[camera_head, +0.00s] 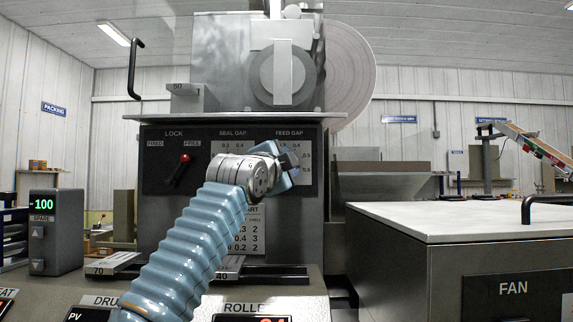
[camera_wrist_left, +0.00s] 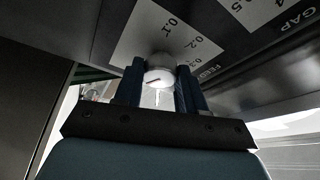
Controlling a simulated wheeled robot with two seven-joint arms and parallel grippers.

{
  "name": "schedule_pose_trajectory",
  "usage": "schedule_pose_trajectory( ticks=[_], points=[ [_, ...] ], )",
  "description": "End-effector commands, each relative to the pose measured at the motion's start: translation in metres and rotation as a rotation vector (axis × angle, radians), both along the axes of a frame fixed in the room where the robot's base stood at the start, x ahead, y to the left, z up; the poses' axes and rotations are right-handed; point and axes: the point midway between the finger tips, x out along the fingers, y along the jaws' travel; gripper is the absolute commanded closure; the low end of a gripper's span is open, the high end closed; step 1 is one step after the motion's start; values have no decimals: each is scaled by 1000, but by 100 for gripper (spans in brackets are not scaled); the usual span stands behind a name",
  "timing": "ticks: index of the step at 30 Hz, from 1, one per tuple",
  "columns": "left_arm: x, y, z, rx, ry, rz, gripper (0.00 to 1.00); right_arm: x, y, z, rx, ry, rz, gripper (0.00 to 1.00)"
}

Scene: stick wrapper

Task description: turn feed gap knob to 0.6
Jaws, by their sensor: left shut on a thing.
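The feed gap knob (camera_wrist_left: 160,74) is a small round light-faced knob with a short dark mark. It shows in the left wrist view between the two dark fingers of my left gripper (camera_wrist_left: 160,88), which is shut on it. A white scale plate (camera_wrist_left: 135,38) beside it shows 0.1, 0.2 and 0.3; the value the knob points to cannot be read. In the head view, my left gripper (camera_head: 289,160) is at the FEED GAP plate (camera_head: 290,134) on the dark panel and hides the knob. My right gripper is not in view.
The LOCK lever (camera_head: 183,160) with a red tip stands left of the SEAL GAP plate (camera_head: 232,134). A metal shelf (camera_head: 165,116) juts out above the panel. A FAN cabinet (camera_head: 470,225) stands at the right, and a SPARE display (camera_head: 56,230) at the left.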

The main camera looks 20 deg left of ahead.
Motion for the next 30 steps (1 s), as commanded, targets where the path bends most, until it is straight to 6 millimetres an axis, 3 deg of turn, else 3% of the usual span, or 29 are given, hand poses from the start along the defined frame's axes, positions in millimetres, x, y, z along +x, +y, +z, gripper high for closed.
schedule_pose_trajectory(
  ticks=[5,6,10,22,30],
  points=[
    [0,0,-1,0,2,0,91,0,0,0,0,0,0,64],
    [0,0,-1,0,2,0,56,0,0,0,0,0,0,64],
    [0,0,-1,0,1,1,36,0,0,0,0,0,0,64],
    [-9,0,-4,-1,-2,-2,35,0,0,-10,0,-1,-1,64],
    [-68,5,-18,-1,-3,-3,35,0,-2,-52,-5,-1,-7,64]
  ],
)
